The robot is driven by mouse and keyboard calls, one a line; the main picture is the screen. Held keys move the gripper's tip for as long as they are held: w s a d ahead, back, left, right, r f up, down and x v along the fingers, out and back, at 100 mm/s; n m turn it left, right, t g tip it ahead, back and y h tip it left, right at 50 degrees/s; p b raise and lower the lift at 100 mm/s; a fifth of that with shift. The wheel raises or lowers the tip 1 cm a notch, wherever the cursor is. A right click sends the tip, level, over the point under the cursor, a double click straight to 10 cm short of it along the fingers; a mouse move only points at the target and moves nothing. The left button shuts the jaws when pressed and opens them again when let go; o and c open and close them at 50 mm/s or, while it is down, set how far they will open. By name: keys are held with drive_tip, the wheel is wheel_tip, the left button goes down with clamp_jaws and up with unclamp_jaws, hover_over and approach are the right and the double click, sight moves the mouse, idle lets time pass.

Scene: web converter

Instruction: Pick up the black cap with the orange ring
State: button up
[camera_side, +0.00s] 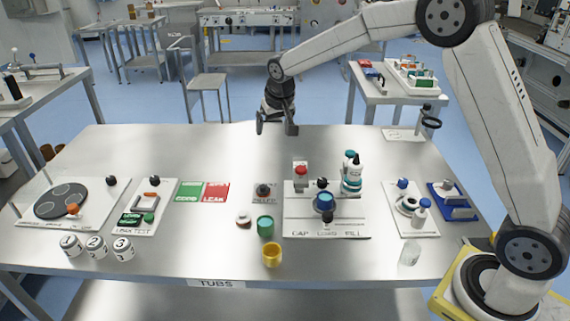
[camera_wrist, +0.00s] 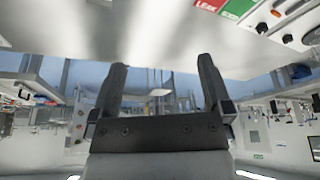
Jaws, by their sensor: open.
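My gripper (camera_side: 276,128) is open and empty, raised above the far edge of the table. Its two fingers also show apart in the wrist view (camera_wrist: 162,72), with nothing between them. A small dark round piece (camera_side: 263,190) sits on a grey tile at mid-table, in front of and below my gripper. It may be the black cap, but an orange ring is too small to make out. A small white and reddish round piece (camera_side: 243,218) lies just in front of it to the left. No cap is visible between the fingers in the wrist view.
A green tub (camera_side: 265,226) and a yellow tub (camera_side: 272,255) stand near the front. The cap and fill station (camera_side: 298,228) with bottles is to the right. Green (camera_side: 189,191) and red (camera_side: 216,192) tiles lie left. The far part of the table is clear.

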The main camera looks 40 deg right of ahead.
drive_tip(key=w+f+m, duration=0.1)
drive_tip(key=w+f, duration=0.1)
drive_tip(key=w, duration=0.3)
approach(263, 186)
wheel_tip(263, 186, down, 2)
drive_tip(key=shift+w+x, duration=0.25)
drive_tip(key=shift+x, duration=1.35)
drive_tip(key=shift+w+d, duration=0.1)
drive_tip(key=shift+d, duration=0.05)
drive_tip(key=shift+h, duration=0.3)
drive_tip(key=shift+x, duration=2.45)
drive_tip(key=shift+w, duration=0.1)
drive_tip(key=c, duration=1.2)
